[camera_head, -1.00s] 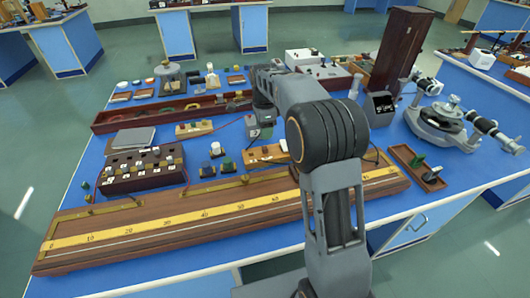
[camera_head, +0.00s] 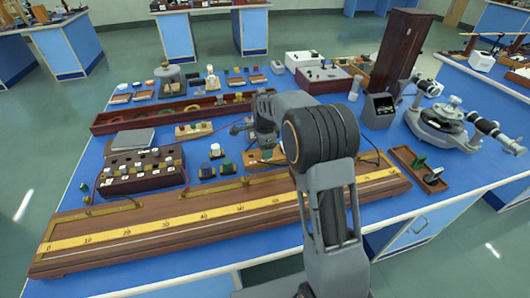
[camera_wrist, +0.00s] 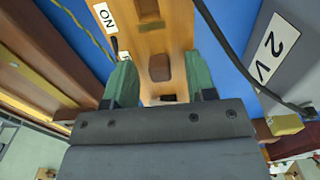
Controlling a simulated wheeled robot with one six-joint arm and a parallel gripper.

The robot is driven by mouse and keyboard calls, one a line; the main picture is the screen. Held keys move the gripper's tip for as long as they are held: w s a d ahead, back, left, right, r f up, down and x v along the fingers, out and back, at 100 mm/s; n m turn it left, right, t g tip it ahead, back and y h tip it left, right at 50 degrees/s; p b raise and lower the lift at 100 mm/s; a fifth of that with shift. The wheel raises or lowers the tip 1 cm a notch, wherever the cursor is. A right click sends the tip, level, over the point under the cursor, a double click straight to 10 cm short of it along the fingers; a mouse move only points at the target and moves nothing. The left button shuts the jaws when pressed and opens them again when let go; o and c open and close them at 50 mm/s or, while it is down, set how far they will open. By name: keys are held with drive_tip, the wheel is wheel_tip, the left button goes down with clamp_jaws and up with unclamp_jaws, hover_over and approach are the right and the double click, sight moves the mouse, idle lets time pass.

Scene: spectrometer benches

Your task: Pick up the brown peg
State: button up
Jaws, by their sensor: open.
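The brown peg (camera_wrist: 159,68) is a small, squarish brown piece on a light wooden block (camera_wrist: 178,15) in the wrist view. It appears between and a little beyond the tips of my gripper (camera_wrist: 160,72). The two green fingers stand apart, one on each side of it, with nothing held. In the head view my gripper (camera_head: 266,150) points down over the wooden block (camera_head: 251,163) behind the long ruled board. The brown peg cannot be made out there, as my arm hides part of the block.
In the wrist view a black cable (camera_wrist: 225,45) runs close by the right finger. A grey box marked "2 V" (camera_wrist: 290,40) stands at right. In the head view the long ruled board (camera_head: 150,235) lies in front, and small dark-based parts (camera_head: 207,170) stand left.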

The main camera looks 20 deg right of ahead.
clamp_jaws()
idle(0.3)
drive_tip(key=shift+r, duration=0.1)
drive_tip(key=shift+r, duration=0.5)
wheel_tip(320, 180, up, 2)
drive_tip(key=shift+r, duration=0.15)
drive_tip(key=s+a+r+p, duration=0.1)
drive_tip(key=s+r+p, duration=0.2)
drive_tip(key=s+r, duration=0.9)
drive_tip(key=shift+s+a+r, duration=0.25)
drive_tip(key=shift+s+r, duration=0.05)
drive_tip(key=shift+s, duration=0.65)
